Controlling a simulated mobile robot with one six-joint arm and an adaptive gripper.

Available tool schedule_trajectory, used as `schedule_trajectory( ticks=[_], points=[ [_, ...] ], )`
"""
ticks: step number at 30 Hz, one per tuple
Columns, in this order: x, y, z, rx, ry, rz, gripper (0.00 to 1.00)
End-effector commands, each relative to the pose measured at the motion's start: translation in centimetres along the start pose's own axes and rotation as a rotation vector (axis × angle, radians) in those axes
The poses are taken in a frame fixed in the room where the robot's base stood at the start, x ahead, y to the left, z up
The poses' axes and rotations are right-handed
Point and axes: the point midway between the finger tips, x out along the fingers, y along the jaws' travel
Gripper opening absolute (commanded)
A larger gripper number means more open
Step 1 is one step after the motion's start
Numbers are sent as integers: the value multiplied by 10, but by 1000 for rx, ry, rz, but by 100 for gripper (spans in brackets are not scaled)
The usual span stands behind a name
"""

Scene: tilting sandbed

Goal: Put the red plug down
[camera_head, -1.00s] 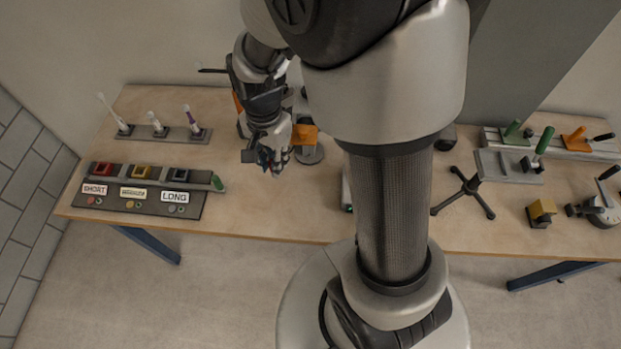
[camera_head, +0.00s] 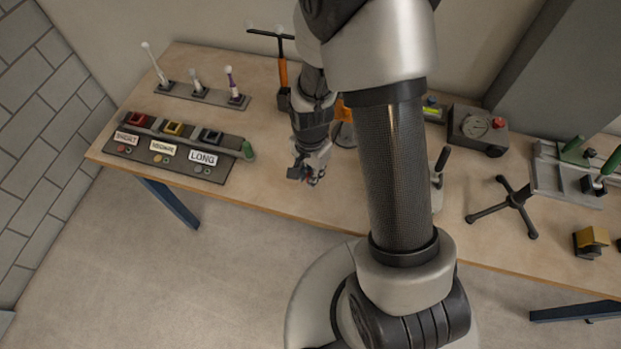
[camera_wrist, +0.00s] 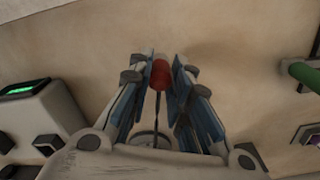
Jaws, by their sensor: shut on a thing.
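The red plug (camera_wrist: 160,75) is a small rounded red piece, gripped between the blue-padded fingertips of my gripper (camera_wrist: 160,68) in the wrist view. A thin dark line runs from it back toward the palm. In the head view my gripper (camera_head: 305,176) points down over the wooden table (camera_head: 265,178), right of the label board and near the front edge. The plug is too small to make out clearly there. Bare tabletop shows beyond the fingertips in the wrist view. I cannot tell the exact height of the plug above the table.
A rack (camera_head: 205,95) of upright tools stands behind. A white device with a green display (camera_wrist: 20,90) is left in the wrist view; a green handle (camera_wrist: 303,74) is right.

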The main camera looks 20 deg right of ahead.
Motion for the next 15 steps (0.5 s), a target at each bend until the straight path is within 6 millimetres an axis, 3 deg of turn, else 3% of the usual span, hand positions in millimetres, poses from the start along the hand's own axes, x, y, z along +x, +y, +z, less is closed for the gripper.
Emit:
schedule_trajectory(
  ticks=[1, 4, 15],
  points=[
    [13, 1, 1, 0, -2, 4, 0],
    [25, 1, 0, 0, -2, 3, 0],
    [29, 0, 0, 0, 0, 1, 0]
  ],
)
